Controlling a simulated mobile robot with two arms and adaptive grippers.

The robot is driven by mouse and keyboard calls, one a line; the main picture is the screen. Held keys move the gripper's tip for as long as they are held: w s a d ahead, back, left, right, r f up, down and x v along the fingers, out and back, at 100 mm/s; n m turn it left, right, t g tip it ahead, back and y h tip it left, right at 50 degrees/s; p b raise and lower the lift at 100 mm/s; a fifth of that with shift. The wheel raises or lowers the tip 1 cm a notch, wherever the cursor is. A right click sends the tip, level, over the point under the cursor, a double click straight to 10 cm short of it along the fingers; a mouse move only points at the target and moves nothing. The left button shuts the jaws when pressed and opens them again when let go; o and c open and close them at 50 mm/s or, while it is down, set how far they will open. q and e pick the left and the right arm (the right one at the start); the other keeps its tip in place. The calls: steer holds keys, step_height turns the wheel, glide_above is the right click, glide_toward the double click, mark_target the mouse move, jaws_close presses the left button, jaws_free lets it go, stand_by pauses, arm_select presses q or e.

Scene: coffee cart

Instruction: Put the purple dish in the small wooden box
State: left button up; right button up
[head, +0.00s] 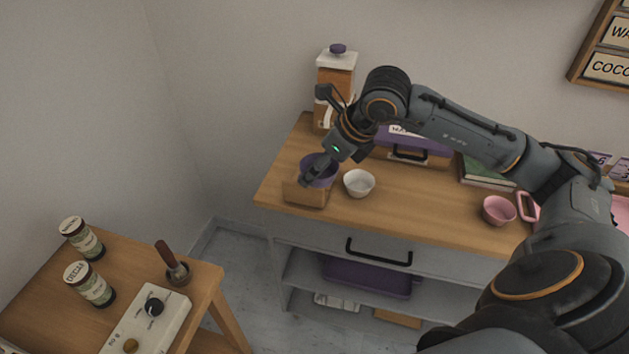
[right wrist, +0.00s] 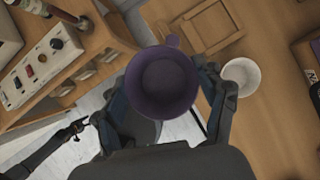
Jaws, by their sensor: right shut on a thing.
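The purple dish (head: 322,168) is held in my right gripper (head: 318,176), above the counter's left end. In the right wrist view the dish (right wrist: 162,84) is between the two fingers, with its open top facing the camera and a small tab on its rim. The small wooden box (head: 305,195) stands on the counter just below the dish in the head view. In the right wrist view the box (right wrist: 212,32) shows beyond the dish's upper right edge and looks empty. The dish appears above it, not resting in it. My left gripper is not seen in the head view.
A white cup (head: 358,183) stands close to the box's right. A pink cup (head: 498,210) is farther right. Behind are a jar with an orange body (head: 335,80) and a purple-topped case (head: 410,148). A side table (head: 45,290) holds jars and a switch box.

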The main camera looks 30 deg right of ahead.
steer(key=shift+w+d+m, duration=0.15)
steer(key=shift+d+m, duration=0.1)
steer(key=shift+m, duration=0.05)
steer(key=w+d+f+p, duration=0.1)
steer(key=w+d+f, duration=0.1)
steer(key=w+f, duration=0.1)
steer(key=w+d+f+p, duration=0.2)
steer(key=w+f, duration=0.1)
steer(key=w, duration=0.1)
steer(key=w+d+f+p, duration=0.1)
steer(key=w+d+f, duration=0.1)
steer(key=w+f, duration=0.1)
steer(key=shift+w+d+p, duration=0.25)
steer(key=shift+w+p, duration=0.1)
steer(key=shift+w, duration=0.5)
steer(key=shift+w+f, duration=0.15)
steer(key=shift+f, duration=0.1)
step_height(320, 180, down, 3)
steer(key=shift+d+p, duration=0.1)
steer(key=shift+p, duration=0.8)
steer(key=shift+w+f, duration=0.1)
steer(key=shift+f, duration=0.05)
steer(key=shift+f, duration=0.1)
